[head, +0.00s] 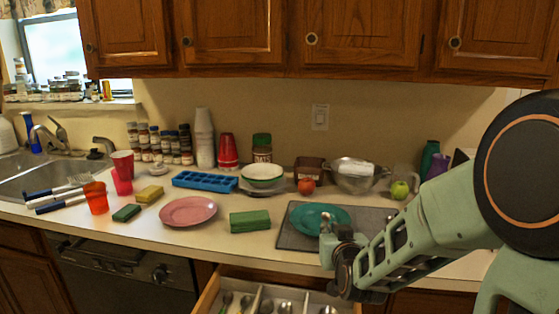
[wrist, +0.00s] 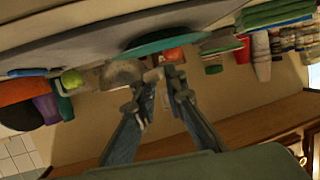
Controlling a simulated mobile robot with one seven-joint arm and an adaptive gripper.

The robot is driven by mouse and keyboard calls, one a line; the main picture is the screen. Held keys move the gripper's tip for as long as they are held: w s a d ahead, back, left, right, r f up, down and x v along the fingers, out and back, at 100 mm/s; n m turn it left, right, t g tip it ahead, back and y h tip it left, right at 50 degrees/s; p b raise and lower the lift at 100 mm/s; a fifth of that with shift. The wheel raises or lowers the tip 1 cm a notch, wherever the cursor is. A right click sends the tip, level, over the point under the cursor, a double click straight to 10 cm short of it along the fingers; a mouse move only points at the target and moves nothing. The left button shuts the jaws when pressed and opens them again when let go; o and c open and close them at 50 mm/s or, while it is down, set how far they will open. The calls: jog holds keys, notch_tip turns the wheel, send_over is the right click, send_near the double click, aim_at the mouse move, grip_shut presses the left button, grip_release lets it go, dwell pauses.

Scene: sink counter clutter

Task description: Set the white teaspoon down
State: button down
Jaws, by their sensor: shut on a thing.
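My gripper (head: 330,238) is over the front of the teal plate (head: 308,217), which lies on a grey mat on the counter. In the wrist view my gripper (wrist: 162,76) has its two fingertips close together on a small pale piece, the white teaspoon (wrist: 153,75). Only a little of the teaspoon shows; the fingers hide the rest. The teal plate (wrist: 165,42) is just beyond the fingertips in that view. I cannot tell whether the teaspoon touches the plate.
An open drawer (head: 207,297) with cutlery is below the counter's front edge. A green block (head: 250,221) and a pink plate (head: 188,211) lie left of the grey mat (head: 290,240). A red apple (head: 306,187), a metal colander (head: 354,178) and a green apple (head: 399,190) stand behind.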

notch_tip(320, 180, up, 17)
jog(key=p, duration=1.7)
jog(key=shift+p, duration=0.3)
jog(key=shift+f, duration=0.1)
jog(key=s+d+f+b, duration=0.3)
jog(key=f+b, duration=0.6)
jog(key=b, duration=0.8)
jog(key=shift+s+b, duration=0.15)
jog(key=shift+b, duration=0.2)
jog(key=shift+f, duration=0.1)
